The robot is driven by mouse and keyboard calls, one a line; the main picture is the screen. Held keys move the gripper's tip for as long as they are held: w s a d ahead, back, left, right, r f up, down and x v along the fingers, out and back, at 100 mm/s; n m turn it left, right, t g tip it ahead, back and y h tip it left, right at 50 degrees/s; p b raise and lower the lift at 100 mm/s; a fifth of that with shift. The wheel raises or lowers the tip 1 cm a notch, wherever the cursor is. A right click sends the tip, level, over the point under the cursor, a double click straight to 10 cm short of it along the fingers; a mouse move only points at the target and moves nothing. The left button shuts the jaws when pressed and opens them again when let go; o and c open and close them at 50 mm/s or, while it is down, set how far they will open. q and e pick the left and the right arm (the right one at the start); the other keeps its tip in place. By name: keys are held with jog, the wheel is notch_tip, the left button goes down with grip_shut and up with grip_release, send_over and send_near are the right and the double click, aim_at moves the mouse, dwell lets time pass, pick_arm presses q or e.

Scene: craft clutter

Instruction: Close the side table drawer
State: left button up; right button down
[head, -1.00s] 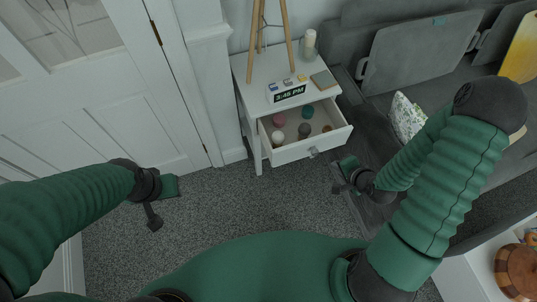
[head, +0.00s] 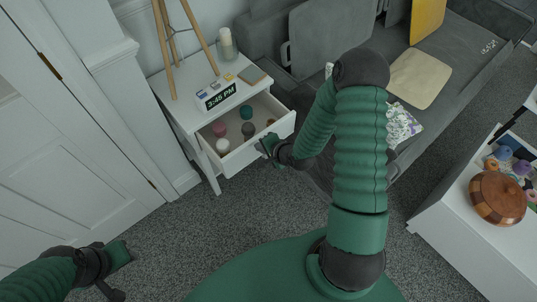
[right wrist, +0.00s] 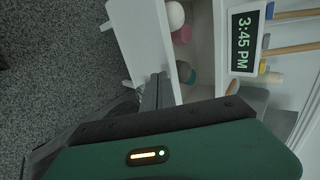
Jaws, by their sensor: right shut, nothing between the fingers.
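The white side table (head: 178,108) stands against the wall in the head view. Its drawer (head: 242,158) is pulled open, with several small round white, pink, teal and brown items inside. My right gripper (head: 266,149) is shut and empty, right at the outer face of the drawer front, and hides the handle area. In the right wrist view the fingers (right wrist: 154,92) lie beside the white drawer front (right wrist: 143,40); I cannot tell whether they touch it. My left gripper (head: 118,272) is low at the left, far from the drawer; its finger gap is unclear.
On the tabletop are a digital clock (head: 216,96), a wooden easel (head: 163,45), a candle jar (head: 227,44) and small boxes. A grey sofa (head: 455,70) stands to the right. A white unit (head: 450,225) with a wooden bowl (head: 497,197) is at far right. Carpet is clear in front.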

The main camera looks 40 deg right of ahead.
jog(key=shift+w+d, duration=0.1)
jog(key=shift+w, duration=0.45)
jog(key=shift+w, duration=0.2)
jog(key=w+a, duration=0.1)
jog(key=w, duration=1.2)
jog(key=shift+w, duration=0.4)
jog(key=shift+a, duration=0.1)
